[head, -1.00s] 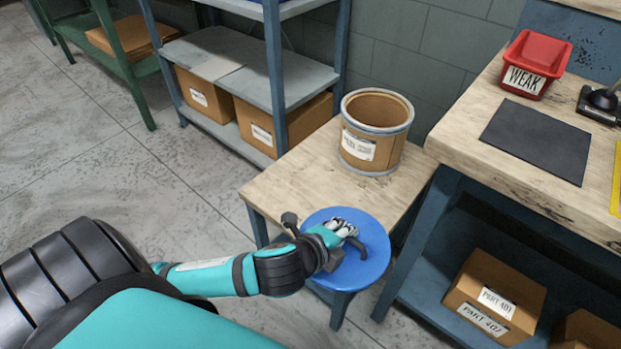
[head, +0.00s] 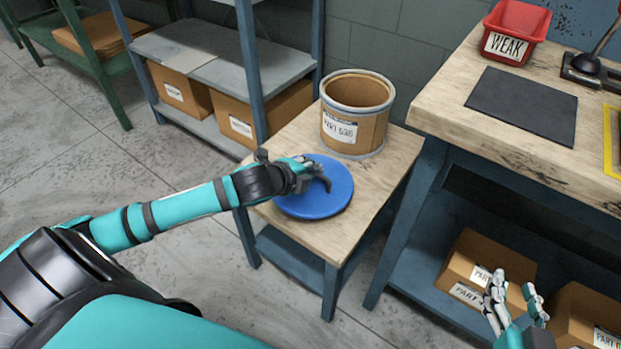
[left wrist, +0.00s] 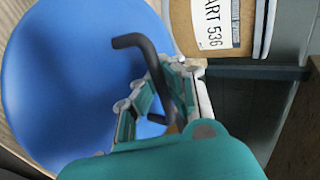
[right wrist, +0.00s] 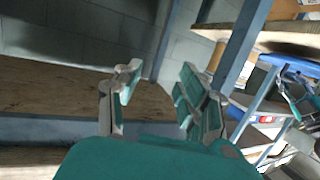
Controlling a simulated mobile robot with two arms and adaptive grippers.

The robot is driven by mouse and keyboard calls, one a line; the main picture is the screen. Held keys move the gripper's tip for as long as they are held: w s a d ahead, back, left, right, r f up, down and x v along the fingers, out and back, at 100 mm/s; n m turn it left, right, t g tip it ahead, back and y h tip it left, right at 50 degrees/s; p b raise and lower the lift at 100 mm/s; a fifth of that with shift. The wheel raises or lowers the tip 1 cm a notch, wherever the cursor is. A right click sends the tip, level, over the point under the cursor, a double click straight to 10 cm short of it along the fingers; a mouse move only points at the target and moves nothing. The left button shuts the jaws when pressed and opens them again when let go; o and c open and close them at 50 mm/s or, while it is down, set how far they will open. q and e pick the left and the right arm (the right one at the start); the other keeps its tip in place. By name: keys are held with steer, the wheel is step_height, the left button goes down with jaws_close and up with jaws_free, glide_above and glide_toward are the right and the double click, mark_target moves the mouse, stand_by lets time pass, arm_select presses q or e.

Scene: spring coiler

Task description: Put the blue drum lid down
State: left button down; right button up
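The blue drum lid (head: 316,200) is flat over the small wooden-topped table (head: 375,205), in front of the open drum (head: 355,130). I cannot tell whether it touches the wood or hovers just above. My left gripper (head: 312,178) is at the lid's dark handle, with the handle between its fingers. The left wrist view shows the lid (left wrist: 60,80), the bent handle (left wrist: 130,40) and the left gripper's fingers (left wrist: 168,90) close around it. My right gripper (head: 515,300) is open and empty, low in front of the workbench; its fingers also show in the right wrist view (right wrist: 160,95).
The workbench (head: 450,110) stands right of the table, with a red WEAK bin (head: 515,35) and a dark mat (head: 522,105). Boxes (head: 480,270) sit on its lower shelf. A blue shelf rack (head: 225,75) stands behind left. The table's front right is bare.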

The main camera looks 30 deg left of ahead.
arm_select(q)
step_height(320, 180, down, 2)
steer(key=shift+b, duration=0.35)
arm_select(e)
steer(key=r+t, duration=0.2)
steer(key=r, duration=0.1)
steer(key=w+a+r+y, duration=0.1)
steer(key=shift+r+t, duration=0.35)
steer(key=shift+t, duration=0.05)
arm_select(q)
steer(key=c, duration=2)
jaws_free()
steer(key=shift+c, duration=0.2)
steer(key=o, duration=0.6)
steer(key=shift+c, duration=0.2)
